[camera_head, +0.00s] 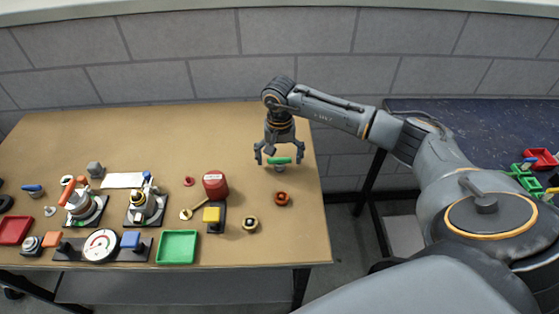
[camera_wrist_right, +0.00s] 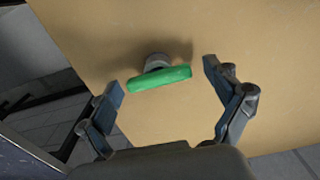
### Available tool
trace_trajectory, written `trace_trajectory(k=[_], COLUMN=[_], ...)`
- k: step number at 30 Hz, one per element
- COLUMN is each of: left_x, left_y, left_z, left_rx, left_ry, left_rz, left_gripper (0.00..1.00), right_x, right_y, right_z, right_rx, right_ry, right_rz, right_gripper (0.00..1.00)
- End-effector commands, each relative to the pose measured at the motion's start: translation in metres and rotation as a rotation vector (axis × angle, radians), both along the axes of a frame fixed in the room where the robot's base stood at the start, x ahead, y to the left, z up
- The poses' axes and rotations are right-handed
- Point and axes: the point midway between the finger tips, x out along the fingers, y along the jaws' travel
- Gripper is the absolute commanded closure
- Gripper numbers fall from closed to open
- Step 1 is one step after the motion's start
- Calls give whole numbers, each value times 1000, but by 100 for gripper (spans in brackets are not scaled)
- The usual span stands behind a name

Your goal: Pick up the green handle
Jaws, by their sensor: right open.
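The green handle (camera_head: 279,160) is a short bar on a grey round base, near the right side of the wooden table. My right gripper (camera_head: 279,157) is above it, with its fingers spread to either side of the bar. In the right wrist view the green handle (camera_wrist_right: 159,78) lies slightly tilted, beyond and between the open fingertips of my right gripper (camera_wrist_right: 164,77). I see no contact between the fingers and the handle. My left gripper is not in view.
The wooden table (camera_head: 190,130) is bare at the back. A blue-topped table (camera_head: 460,125) is at right, across a gap.

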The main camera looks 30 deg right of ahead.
Motion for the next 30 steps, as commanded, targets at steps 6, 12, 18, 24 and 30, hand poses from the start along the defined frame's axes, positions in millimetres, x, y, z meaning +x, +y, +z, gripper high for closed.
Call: trace_trajectory(k=[6, 12, 18, 24, 30], left_x=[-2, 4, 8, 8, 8], left_y=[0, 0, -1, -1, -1], left_z=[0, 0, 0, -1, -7], left_rx=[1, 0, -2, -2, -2], left_ry=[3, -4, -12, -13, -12], left_rz=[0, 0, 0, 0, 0], left_gripper=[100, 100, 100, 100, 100], right_x=[0, 0, 0, 1, -2], right_y=[0, 0, 0, 0, 6], right_z=[0, 0, 1, 10, 39], right_rx=[0, 0, -1, -1, -1], right_ry=[0, 0, 1, -2, -3], right_rz=[0, 0, 0, 0, 5], right_gripper=[38, 71, 71, 71, 71])
